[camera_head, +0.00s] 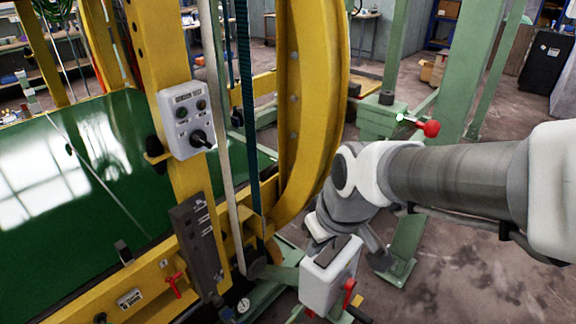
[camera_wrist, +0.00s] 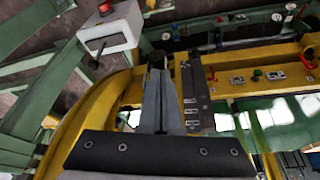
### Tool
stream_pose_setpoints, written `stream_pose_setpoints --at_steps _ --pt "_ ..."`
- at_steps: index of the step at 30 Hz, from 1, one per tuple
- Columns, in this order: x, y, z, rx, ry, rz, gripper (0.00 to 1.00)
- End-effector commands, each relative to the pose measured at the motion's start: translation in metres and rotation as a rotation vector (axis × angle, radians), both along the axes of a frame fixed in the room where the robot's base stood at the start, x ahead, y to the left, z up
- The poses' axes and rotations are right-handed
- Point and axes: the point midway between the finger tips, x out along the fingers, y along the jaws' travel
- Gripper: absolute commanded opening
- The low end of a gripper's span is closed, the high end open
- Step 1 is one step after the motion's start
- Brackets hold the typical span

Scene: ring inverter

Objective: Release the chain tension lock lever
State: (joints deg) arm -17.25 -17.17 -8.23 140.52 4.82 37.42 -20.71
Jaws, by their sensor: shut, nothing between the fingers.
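I cannot tell for sure which control is the chain tension lock lever. A red lever (camera_head: 172,285) sits on the yellow frame at lower left in the head view. A red-knobbed lever (camera_head: 430,128) sticks out by a green post. A red handle (camera_head: 348,290) shows at the pale control box (camera_head: 328,275); the box also shows in the wrist view (camera_wrist: 112,30), with a black lever (camera_wrist: 97,52) below it. My gripper (camera_wrist: 157,62) is shut and empty, beside a dark slotted panel (camera_wrist: 196,98). In the head view my wrist hides what lies behind it.
A grey switch box (camera_head: 186,120) and the dark panel (camera_head: 198,245) are on the yellow upright. The curved yellow ring (camera_head: 318,100) stands close to my arm. A glossy green surface (camera_head: 60,190) fills the left. Open concrete floor (camera_head: 450,270) lies at lower right.

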Motion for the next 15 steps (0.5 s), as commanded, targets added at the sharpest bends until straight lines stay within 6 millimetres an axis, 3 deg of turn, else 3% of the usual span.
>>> stream_pose_setpoints --at_steps 1,15 --pt "0.004 0.007 -0.020 -0.011 0.018 0.041 0.00" --pt "0.027 0.054 -0.158 -0.161 0.094 0.405 0.00"
